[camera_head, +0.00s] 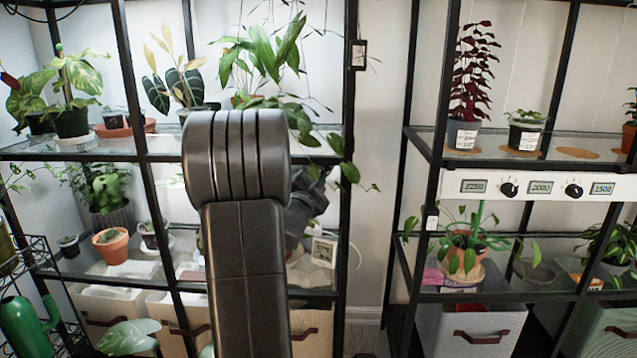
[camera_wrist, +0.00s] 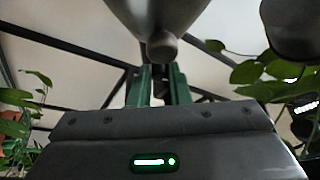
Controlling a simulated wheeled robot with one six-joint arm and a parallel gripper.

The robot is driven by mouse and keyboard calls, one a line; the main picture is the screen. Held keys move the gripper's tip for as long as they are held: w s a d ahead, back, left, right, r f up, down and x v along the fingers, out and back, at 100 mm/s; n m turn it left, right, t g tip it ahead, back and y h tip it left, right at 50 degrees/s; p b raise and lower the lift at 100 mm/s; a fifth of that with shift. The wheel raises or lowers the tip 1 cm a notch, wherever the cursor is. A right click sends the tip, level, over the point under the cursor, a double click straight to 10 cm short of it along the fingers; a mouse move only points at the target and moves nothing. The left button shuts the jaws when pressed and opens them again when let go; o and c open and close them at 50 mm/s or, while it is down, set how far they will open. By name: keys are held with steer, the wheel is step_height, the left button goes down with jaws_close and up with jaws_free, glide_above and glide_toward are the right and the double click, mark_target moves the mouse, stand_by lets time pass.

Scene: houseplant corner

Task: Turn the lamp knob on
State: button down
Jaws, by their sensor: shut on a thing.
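In the wrist view, my gripper (camera_wrist: 160,76) has two green fingers close together, pointing away from the camera. A grey tapering body, which looks like the lamp (camera_wrist: 155,15), comes down from the top edge. Its small rounded end, which looks like the lamp knob (camera_wrist: 162,47), is at the fingertips. The gripper is shut on it, though the exact contact is hard to see. In the head view my own arm hides the fingers and the lamp knob.
Potted plants crowd the left shelf rack (camera_head: 75,157). The right rack carries a white panel (camera_head: 540,187) with two black dials. A small white clock-like device (camera_head: 324,252) stands right of my arm. Leaves (camera_wrist: 265,80) hang close on the right in the wrist view.

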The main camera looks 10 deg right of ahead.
steer(key=shift+a+r+m+g+p, duration=0.1)
steer(key=shift+m+g+p, duration=0.3)
steer(key=shift+m, duration=0.8)
steer(key=shift+d+r+m+g+p, duration=0.15)
steer(key=shift+m+g, duration=0.4)
steer(key=shift+m, duration=0.65)
steer(key=shift+a+r+m+g+p, duration=0.15)
steer(key=shift+m+g+p, duration=0.25)
steer(key=shift+m, duration=0.8)
steer(key=c, duration=1.4)
jaws_free()
steer(key=shift+w+f, duration=0.1)
steer(key=shift+o, duration=0.2)
steer(key=p+v, duration=0.2)
steer(key=v, duration=1.2)
